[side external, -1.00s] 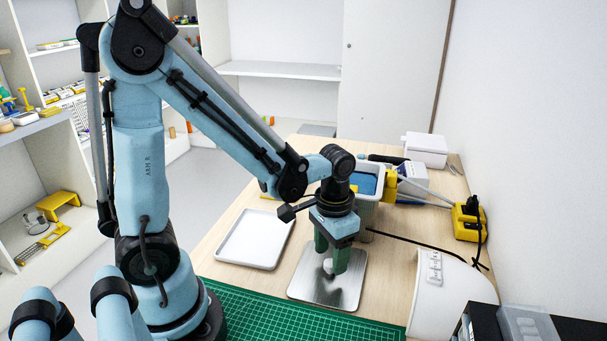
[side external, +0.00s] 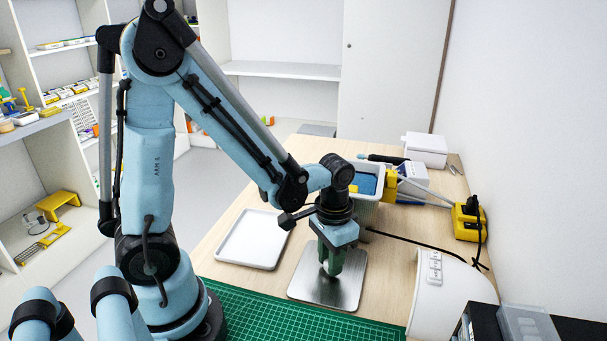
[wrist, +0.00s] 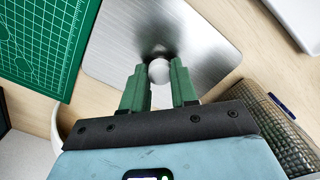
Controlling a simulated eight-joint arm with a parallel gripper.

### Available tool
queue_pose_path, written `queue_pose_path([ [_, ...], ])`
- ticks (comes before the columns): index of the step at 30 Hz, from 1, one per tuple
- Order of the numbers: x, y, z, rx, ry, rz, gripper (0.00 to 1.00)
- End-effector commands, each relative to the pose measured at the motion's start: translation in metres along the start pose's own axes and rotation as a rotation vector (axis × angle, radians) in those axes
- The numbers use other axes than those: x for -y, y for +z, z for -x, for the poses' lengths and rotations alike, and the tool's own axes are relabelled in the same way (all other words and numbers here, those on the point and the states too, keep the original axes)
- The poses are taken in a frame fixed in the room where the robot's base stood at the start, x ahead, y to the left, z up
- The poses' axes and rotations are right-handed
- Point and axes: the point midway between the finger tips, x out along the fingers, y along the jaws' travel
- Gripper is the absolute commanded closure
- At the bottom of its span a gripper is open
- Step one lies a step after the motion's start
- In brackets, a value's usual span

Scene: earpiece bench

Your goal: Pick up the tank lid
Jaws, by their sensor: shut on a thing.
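The tank lid (side external: 345,288) is a square brushed-metal plate with a pale round knob at its middle. It lies flat on the wooden bench, between the white tray and the green mat. In the wrist view the lid (wrist: 205,45) fills the top middle, and its knob (wrist: 158,72) shows between the fingertips. My gripper (side external: 331,268) points down with its green fingers shut on the knob, which they partly hide in the side view. The fingers also show in the wrist view (wrist: 159,78).
A white tray (side external: 226,249) lies left of the lid and a green cutting mat (side external: 290,318) in front. A curved white piece (side external: 440,300) with a switch strip stands at right. A black cable (side external: 415,241) runs to a yellow block (side external: 467,222). A white box (side external: 426,150) stands behind.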

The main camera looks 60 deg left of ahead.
Motion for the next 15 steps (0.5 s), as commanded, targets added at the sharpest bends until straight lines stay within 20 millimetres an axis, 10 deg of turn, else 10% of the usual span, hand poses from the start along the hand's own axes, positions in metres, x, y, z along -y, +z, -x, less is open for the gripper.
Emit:
queue_pose_path([
  [15,0.000,0.000,0.016,0.000,0.000,0.000,1.00],
])
